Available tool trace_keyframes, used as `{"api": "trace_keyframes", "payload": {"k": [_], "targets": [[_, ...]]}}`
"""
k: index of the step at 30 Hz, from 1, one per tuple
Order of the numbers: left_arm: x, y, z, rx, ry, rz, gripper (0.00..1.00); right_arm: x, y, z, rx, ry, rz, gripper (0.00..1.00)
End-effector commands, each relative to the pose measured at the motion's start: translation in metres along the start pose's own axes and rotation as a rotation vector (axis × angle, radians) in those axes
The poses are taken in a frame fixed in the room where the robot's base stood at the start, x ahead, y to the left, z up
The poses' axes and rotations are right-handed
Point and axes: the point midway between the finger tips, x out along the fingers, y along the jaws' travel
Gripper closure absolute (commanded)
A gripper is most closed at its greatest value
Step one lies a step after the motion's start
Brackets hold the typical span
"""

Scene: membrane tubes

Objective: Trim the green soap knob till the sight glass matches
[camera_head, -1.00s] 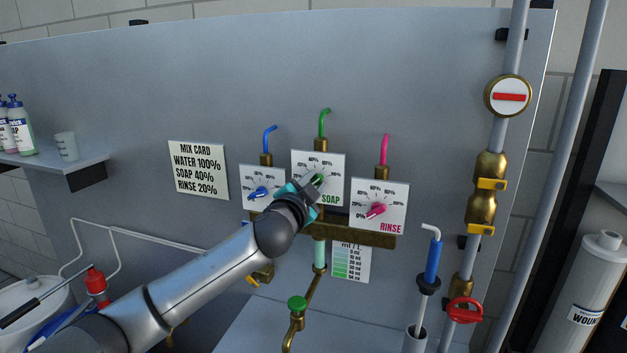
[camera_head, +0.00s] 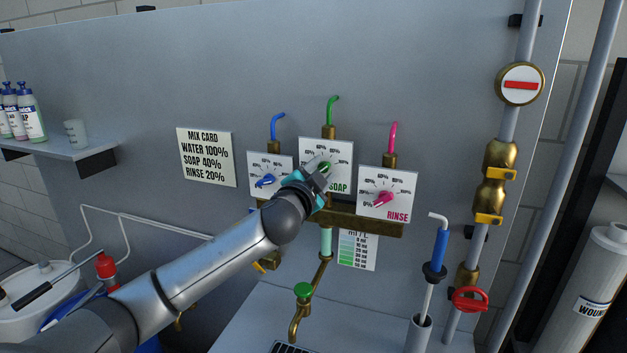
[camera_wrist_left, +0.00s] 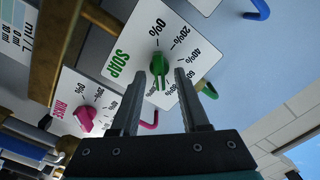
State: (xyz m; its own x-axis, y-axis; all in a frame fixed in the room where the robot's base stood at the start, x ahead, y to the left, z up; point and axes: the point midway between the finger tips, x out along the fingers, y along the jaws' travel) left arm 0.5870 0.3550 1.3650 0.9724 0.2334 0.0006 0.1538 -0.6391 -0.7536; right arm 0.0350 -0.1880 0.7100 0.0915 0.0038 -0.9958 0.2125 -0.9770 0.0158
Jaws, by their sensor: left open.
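The green soap knob (camera_head: 325,168) sits on the white SOAP dial (camera_head: 338,155), between the WATER and RINSE dials. My left gripper (camera_head: 320,181) is in front of this dial and partly covers it. In the left wrist view my left gripper (camera_wrist_left: 158,82) is open, its two fingers on either side of the near end of the green knob (camera_wrist_left: 160,64). I cannot tell whether they touch it. The sight glass (camera_head: 326,241) below the brass manifold shows pale green. A green-shaded ml/L card (camera_head: 358,250) hangs beside it. My right gripper is out of view.
The blue knob (camera_head: 265,180) and pink rinse knob (camera_head: 384,199) flank the soap dial closely. The mix card (camera_head: 207,157) reads water 100%, soap 40%, rinse 20%. A green-handled tap (camera_head: 303,291) is below. A blue-handled tool (camera_head: 440,250) stands at right.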

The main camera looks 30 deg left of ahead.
Motion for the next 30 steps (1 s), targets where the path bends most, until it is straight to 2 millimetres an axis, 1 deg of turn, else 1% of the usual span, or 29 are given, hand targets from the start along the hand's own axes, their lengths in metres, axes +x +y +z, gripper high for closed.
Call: {"api": "trace_keyframes", "payload": {"k": [5,8,24,30], "targets": [[-0.014,0.001,0.001,0.0,0.0,0.001,0.55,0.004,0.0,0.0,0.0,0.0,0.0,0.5],[-0.027,0.002,0.001,0.002,0.001,0.002,0.55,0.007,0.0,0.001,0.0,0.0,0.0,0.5],[-0.107,0.002,0.001,0.001,0.0,0.003,0.55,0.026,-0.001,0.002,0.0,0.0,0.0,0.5],[-0.132,0.002,0.001,0.0,0.0,0.003,0.55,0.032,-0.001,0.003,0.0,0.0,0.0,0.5]]}}
